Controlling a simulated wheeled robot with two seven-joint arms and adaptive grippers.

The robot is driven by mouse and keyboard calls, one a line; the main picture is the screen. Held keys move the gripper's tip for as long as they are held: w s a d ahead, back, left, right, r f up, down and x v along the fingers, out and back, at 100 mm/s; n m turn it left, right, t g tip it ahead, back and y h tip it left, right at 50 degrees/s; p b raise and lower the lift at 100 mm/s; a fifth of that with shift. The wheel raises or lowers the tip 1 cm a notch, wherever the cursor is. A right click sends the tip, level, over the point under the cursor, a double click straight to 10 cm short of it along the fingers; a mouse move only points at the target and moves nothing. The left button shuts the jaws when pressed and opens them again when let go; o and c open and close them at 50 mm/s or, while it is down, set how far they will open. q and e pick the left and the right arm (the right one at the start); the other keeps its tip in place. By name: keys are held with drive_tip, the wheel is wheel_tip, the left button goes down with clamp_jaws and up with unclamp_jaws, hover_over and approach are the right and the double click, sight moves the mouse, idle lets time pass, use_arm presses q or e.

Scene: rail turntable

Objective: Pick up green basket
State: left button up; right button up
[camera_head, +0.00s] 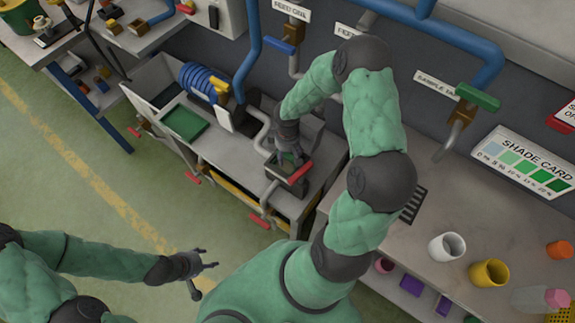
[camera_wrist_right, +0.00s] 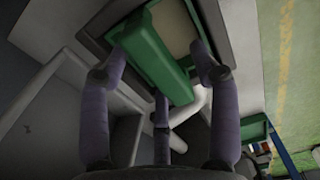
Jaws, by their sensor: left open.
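A green basket with an open, pale inside (camera_wrist_right: 155,60) lies in front of my right gripper (camera_wrist_right: 160,75) in the right wrist view. Two purple fingers reach along its opposite sides, and the third finger is below it. Whether they touch or grip it I cannot tell. In the head view my right gripper (camera_head: 288,145) hangs over the grey bench, with a small dark-framed green thing (camera_head: 293,163) just under it, partly hidden. My left gripper (camera_head: 195,268) is open and empty over the floor at the lower left.
White (camera_head: 447,246) and yellow (camera_head: 489,273) cups stand on the right bench. The green floor at left is clear.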

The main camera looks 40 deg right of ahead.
clamp_jaws()
drive_tip(key=shift+r, duration=0.15)
